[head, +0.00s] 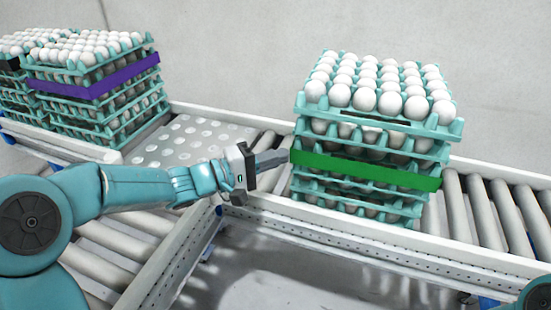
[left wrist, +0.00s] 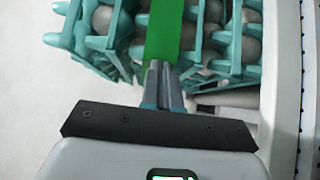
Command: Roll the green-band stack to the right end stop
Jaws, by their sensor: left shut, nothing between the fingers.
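The green-band stack (head: 370,130) is several teal trays of white eggs on the roller conveyor, right of centre in the head view. Its green band (head: 365,171) wraps around the middle trays. My left gripper (head: 286,157) is shut and empty, with its fingertips at the left side of the stack, level with the band. In the left wrist view the closed fingertips (left wrist: 157,66) are at the green band (left wrist: 164,38), seemingly touching or very close. The right end stop is not clearly visible. My right gripper is not in view; only a bit of teal arm shows at the lower right corner.
A purple-band stack (head: 95,88) stands at the left beside another egg stack (head: 12,90). A plate with round ball rollers (head: 190,141) lies between the stacks. Rollers (head: 505,210) right of the green-band stack are clear. A pale side rail (head: 340,230) runs along the front.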

